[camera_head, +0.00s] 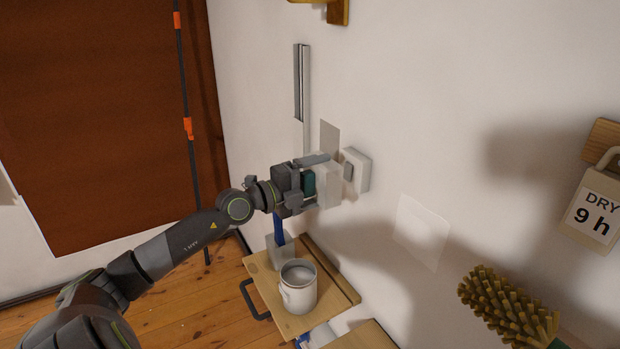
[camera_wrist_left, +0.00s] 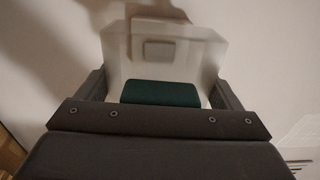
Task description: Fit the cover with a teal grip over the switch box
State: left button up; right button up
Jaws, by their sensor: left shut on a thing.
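The switch box (camera_head: 357,170) is a white box with a grey switch on the wall. The cover (camera_head: 327,187) is a translucent pale box with a teal grip (camera_head: 309,184). My left gripper (camera_head: 312,179) is shut on the teal grip and holds the cover just left of the switch box, apart from the wall as far as I can tell. In the left wrist view the cover (camera_wrist_left: 120,48) stands ahead of the teal grip (camera_wrist_left: 160,93), and the switch box (camera_wrist_left: 158,48) shows blurred behind or through it. My right gripper is not in view.
A wooden shelf (camera_head: 257,274) below holds a white mug-like pot (camera_head: 298,287) and a blue-handled tool (camera_head: 279,232). Grey trunking (camera_head: 302,85) runs up the wall.

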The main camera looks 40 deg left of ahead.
aim_at(347, 172)
pick_arm(q)
jog(key=shift+p+x, duration=0.45)
jog(key=shift+x, duration=1.4)
jog(key=shift+p, duration=0.45)
jog(key=shift+p, duration=0.5)
jog(key=shift+p, duration=0.35)
jog(key=shift+p+x, duration=0.65)
jog(key=shift+x, duration=1.5)
